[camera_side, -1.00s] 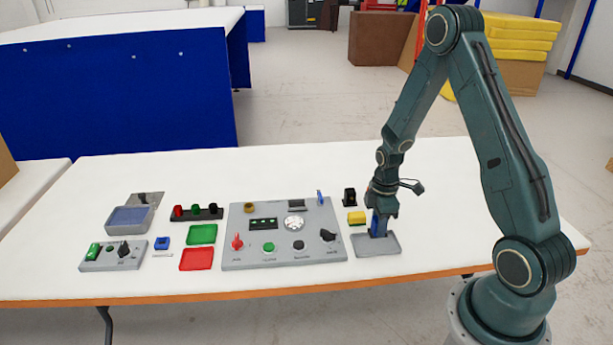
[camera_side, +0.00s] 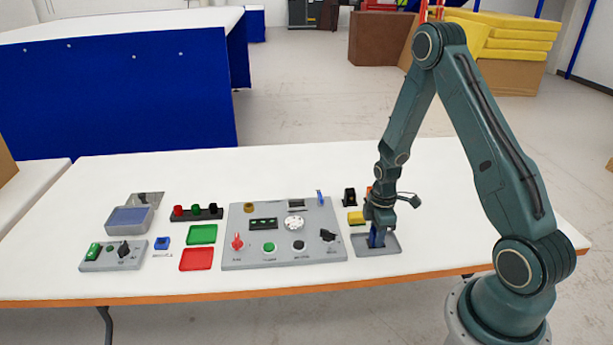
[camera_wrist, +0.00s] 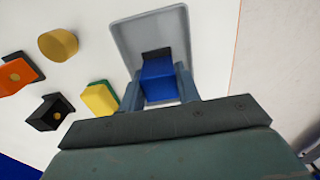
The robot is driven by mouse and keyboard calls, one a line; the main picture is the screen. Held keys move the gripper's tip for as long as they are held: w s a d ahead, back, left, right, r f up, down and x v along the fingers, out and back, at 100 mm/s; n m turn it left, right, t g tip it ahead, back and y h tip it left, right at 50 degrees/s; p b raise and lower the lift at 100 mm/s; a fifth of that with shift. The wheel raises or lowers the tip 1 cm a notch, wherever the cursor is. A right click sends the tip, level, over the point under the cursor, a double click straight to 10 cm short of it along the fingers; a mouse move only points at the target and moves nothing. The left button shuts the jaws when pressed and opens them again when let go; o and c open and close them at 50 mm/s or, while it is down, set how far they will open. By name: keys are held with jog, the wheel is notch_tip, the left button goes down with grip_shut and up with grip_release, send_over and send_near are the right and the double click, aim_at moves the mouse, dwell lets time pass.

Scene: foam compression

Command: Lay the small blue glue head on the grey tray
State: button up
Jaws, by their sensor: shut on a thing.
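The small blue glue head (camera_wrist: 158,82) is between the fingers of my gripper (camera_wrist: 160,92), which is shut on it. In the side view the blue glue head (camera_side: 377,238) shows below my gripper (camera_side: 377,232), low over the grey tray. The grey tray (camera_side: 391,248) lies at the right end of the row of things on the table. In the wrist view the grey tray (camera_wrist: 135,38) is behind and around the glue head. I cannot tell whether the glue head touches the tray floor.
A yellow block (camera_side: 356,218) and a black holder (camera_side: 349,196) stand just behind and left of the tray. A grey control panel (camera_side: 283,250) with knobs lies to its left. Red (camera_side: 196,260) and green (camera_side: 202,234) trays lie further left. The table right of the tray is clear.

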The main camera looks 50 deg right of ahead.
jog(key=shift+f, duration=0.15)
jog(key=o, duration=1.1)
jog(key=shift+o, duration=0.2)
notch_tip(320, 180, up, 12)
jog(key=shift+r, duration=0.25)
dwell(0.4)
